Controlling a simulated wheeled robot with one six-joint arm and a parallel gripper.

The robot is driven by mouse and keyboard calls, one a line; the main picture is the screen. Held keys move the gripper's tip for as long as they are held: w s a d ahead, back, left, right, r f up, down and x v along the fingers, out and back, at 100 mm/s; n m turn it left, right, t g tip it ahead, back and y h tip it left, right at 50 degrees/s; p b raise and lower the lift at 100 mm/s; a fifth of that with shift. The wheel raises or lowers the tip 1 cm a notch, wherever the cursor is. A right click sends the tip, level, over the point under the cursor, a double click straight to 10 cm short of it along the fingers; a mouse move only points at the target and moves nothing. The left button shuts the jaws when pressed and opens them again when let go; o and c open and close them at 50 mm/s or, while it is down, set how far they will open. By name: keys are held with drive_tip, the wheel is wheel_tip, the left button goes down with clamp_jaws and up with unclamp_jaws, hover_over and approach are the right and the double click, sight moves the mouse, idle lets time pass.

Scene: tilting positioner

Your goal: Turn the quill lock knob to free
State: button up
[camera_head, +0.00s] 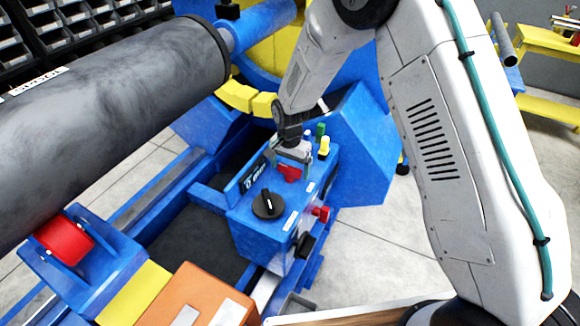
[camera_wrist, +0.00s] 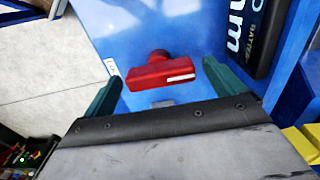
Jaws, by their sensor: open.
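A red bar-shaped knob (camera_wrist: 160,76) with a white line along one end stands on a blue panel face in the wrist view. In the head view, this red knob (camera_head: 289,174) sits on top of the blue control box (camera_head: 250,222). My gripper (camera_wrist: 161,74) is open, with one dark green finger on each side of the knob and a visible gap at both ends. In the head view, my gripper (camera_head: 288,162) is over the knob and partly hides it. No label that I can read names the quill lock.
A black dial (camera_head: 268,204) stands close in front of the red knob. Green and yellow buttons (camera_head: 324,146) are behind it. A second red knob (camera_head: 321,213) and a black knob (camera_head: 304,245) stick out of the box's side. A black display (camera_wrist: 248,35) lies right of my fingers.

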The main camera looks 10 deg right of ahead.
drive_tip(key=c, duration=1)
drive_tip(key=shift+n, duration=0.4)
drive_tip(key=n, duration=0.3)
drive_tip(key=shift+n, duration=0.4)
drive_tip(key=n, duration=0.4)
drive_tip(key=shift+n, duration=0.3)
drive_tip(key=n, duration=0.4)
drive_tip(key=shift+n, duration=0.3)
drive_tip(key=n, duration=0.4)
drive_tip(key=o, duration=1)
